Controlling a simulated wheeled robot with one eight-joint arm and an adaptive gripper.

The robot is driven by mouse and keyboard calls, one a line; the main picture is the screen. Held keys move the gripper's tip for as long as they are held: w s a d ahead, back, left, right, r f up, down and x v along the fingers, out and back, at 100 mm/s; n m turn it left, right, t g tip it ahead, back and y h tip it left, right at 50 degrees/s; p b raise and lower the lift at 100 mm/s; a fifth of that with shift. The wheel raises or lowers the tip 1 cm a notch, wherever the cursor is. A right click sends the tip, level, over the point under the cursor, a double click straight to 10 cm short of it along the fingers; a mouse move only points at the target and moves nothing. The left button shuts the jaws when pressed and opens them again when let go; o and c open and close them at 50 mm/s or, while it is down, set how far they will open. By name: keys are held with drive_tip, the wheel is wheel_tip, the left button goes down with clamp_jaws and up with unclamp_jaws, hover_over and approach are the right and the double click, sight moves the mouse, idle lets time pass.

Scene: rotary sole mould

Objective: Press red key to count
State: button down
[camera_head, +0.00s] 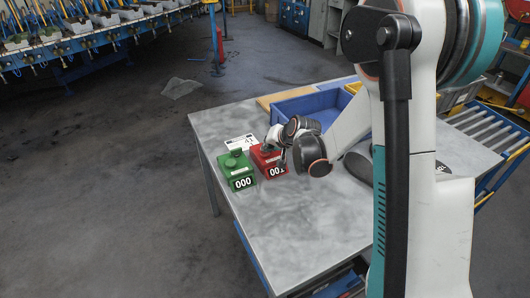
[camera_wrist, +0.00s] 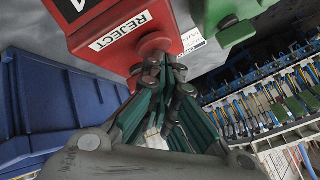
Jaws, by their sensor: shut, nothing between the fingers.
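The red counter box (camera_head: 268,164) stands on the grey table beside the green counter box (camera_head: 236,170). In the wrist view the red box (camera_wrist: 88,30) bears a REJECT label, and its round red key (camera_wrist: 154,43) faces my fingertips. My gripper (camera_wrist: 160,60) is shut and empty, its tips at the key; I cannot tell whether they press it. In the head view my gripper (camera_head: 268,148) is over the red box and hides its key. The green display reads 000; the red display's digits are too small to read surely. The green box also shows in the wrist view (camera_wrist: 235,32).
A white card (camera_head: 240,142) lies behind the boxes. A blue bin (camera_head: 303,107) stands at the table's back, and dark soles (camera_head: 358,167) lie partly behind my arm. The table's front is clear. A blue machine line (camera_head: 95,35) stands far left.

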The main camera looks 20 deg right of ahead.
drive_tip(key=shift+r, duration=0.1)
idle(0.4)
drive_tip(key=shift+r+p, duration=0.6)
drive_tip(key=shift+r, duration=0.2)
drive_tip(key=shift+r, duration=0.1)
drive_tip(key=shift+r+p, duration=1.6)
drive_tip(key=shift+r, duration=0.85)
